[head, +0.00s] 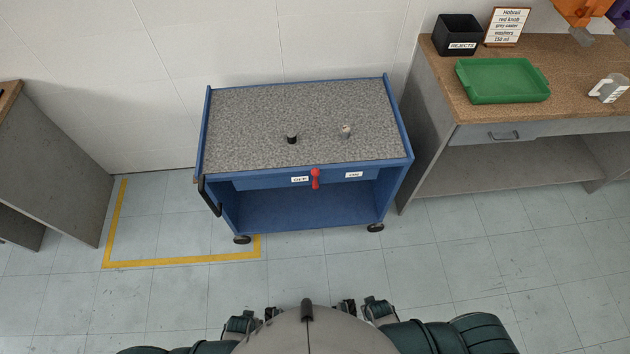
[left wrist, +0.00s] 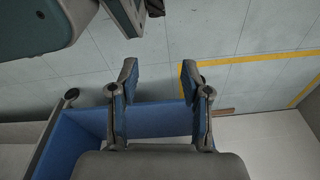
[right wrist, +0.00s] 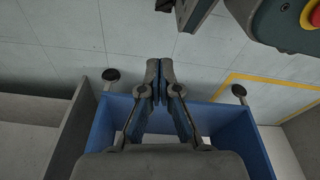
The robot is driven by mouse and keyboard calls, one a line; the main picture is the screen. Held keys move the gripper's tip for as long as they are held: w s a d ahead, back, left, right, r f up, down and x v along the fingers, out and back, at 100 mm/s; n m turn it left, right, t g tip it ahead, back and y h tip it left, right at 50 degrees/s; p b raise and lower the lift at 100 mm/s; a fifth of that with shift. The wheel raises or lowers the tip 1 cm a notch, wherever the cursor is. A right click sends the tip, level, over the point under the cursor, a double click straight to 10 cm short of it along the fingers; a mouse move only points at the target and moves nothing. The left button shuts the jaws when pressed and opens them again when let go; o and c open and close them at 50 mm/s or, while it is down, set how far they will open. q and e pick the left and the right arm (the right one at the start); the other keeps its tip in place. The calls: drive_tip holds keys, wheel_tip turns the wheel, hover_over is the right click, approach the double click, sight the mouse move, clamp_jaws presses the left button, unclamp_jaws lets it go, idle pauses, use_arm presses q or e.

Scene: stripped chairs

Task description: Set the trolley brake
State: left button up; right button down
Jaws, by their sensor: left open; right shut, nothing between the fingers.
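The blue trolley (head: 300,214) stands by the wall, with a grey speckled top and a black handle (head: 209,196) at its left end. A red lever (head: 316,179) sits upright on its front edge between two white labels (head: 299,179) (head: 354,175), whose print is too small to read. My left gripper (left wrist: 159,75) is open and empty in the left wrist view, with the trolley beyond it. My right gripper (right wrist: 159,70) is shut and empty in the right wrist view, with the trolley behind it. Neither gripper touches the lever.
A small black piece (head: 292,139) and a small pale piece (head: 346,132) stand on the trolley top. A yellow floor line (head: 180,263) marks a bay at the left. A bench (head: 470,126) with a green tray (head: 502,80) and black rejects bin (head: 459,35) is right. Floor before the trolley is clear.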

drive_tip(key=w+a+r+n+t+b, duration=0.1)
drive_tip(key=w+a+r+n+t, duration=0.2)
drive_tip(key=w, duration=0.5)
drive_tip(key=w+r+n+t+b, duration=0.1)
drive_tip(key=w+r+n+t, duration=0.15)
drive_tip(key=w+r, duration=0.4)
drive_tip(key=w+a+r+n+t+b, duration=0.1)
drive_tip(key=w+a+r+n+t, duration=0.2)
drive_tip(key=w, duration=0.6)
use_arm(q)
drive_tip(key=w+r+b, duration=0.2)
drive_tip(key=w+r, duration=0.2)
drive_tip(key=r, duration=1.1)
drive_tip(key=shift+w+d+t+b, duration=0.15)
drive_tip(key=shift+t+b, duration=0.15)
drive_tip(key=shift+b, duration=0.1)
use_arm(e)
drive_tip(key=w+a+r+n+t+y, duration=0.3)
drive_tip(key=a+r+n+y, duration=0.1)
drive_tip(key=r, duration=0.5)
drive_tip(key=w+a+r+n+t+y, duration=0.3)
drive_tip(key=w+a+r+n+y, duration=0.1)
drive_tip(key=r, duration=0.5)
drive_tip(key=a+n+y, duration=0.1)
drive_tip(key=a+n, duration=0.1)
drive_tip(key=n, duration=0.1)
drive_tip(key=shift+w, duration=0.15)
drive_tip(key=shift+a+r, duration=0.1)
